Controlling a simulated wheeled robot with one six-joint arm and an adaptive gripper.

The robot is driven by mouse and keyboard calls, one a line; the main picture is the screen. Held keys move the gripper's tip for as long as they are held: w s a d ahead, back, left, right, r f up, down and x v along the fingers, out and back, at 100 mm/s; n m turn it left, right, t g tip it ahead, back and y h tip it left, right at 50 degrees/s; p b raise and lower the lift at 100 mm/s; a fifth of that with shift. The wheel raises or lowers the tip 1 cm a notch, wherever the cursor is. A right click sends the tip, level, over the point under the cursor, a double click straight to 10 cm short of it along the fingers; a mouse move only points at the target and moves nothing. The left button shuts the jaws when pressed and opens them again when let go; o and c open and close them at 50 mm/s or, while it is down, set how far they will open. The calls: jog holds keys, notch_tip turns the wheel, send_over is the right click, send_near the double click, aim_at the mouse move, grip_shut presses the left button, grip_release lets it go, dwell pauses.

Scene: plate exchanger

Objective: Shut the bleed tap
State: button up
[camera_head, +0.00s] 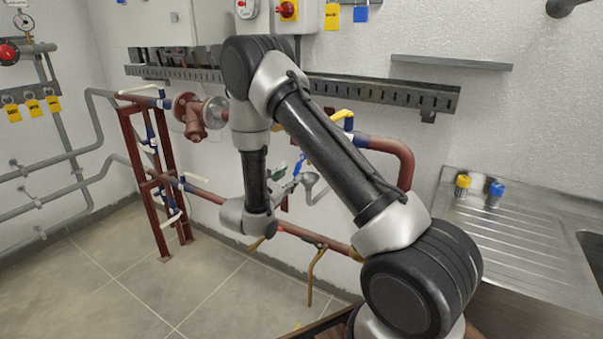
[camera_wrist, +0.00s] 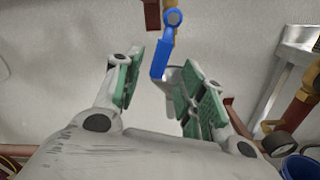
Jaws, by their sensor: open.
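A blue lever handle (camera_wrist: 163,57), likely the bleed tap's, hangs from a round hub on a short brass-coloured stem in the wrist view. In the head view a small blue handle (camera_head: 299,165) shows just right of my gripper (camera_head: 287,176). In the wrist view my gripper (camera_wrist: 165,68) is open, with green pads on both fingers. The handle's lower end lies between the fingertips in the picture, closer to the right finger. I cannot tell whether they touch. The right finger partly hides a grey funnel-like piece (camera_wrist: 172,92).
Red-brown pipes (camera_head: 395,152) run along the wall around my arm. A brass pipe (camera_head: 315,275) hangs below the lower pipe. A steel sink top (camera_head: 520,245) stands at the right. In the wrist view, a blue container (camera_wrist: 303,167) sits at lower right. The tiled floor at left is clear.

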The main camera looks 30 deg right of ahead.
aim_at(296, 172)
jog(key=x, duration=0.5)
jog(key=shift+w+d, duration=0.2)
jog(key=shift+d, duration=0.1)
grip_shut()
